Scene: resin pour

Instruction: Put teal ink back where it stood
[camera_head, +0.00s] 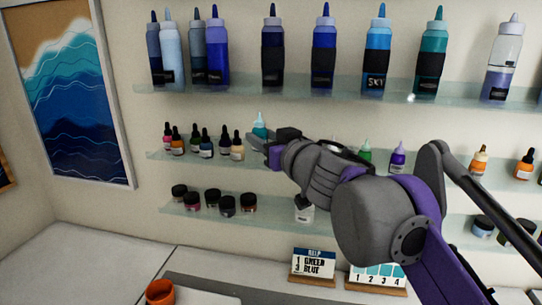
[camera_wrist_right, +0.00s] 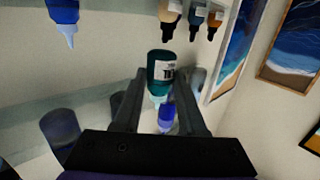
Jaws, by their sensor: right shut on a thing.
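The teal ink (camera_head: 260,127) is a small bottle with a pale teal nozzle, near the front of the middle glass shelf. My right gripper (camera_head: 262,145) is shut on it. In the right wrist view the teal ink (camera_wrist_right: 160,72), with a white label, sits between the two fingers of the right gripper (camera_wrist_right: 162,92), and that view appears upside down. Its lower part is hidden by the gripper in the head view, so I cannot tell whether it touches the shelf. My left gripper is not in view.
The middle shelf (camera_head: 185,157) holds several dropper bottles (camera_head: 206,146) left of the gripper, and a green bottle (camera_head: 365,151) and a purple bottle (camera_head: 397,158) to its right. Large bottles (camera_head: 272,55) stand on the shelf above, jars (camera_head: 228,206) below. An orange cup (camera_head: 160,292) stands on the counter.

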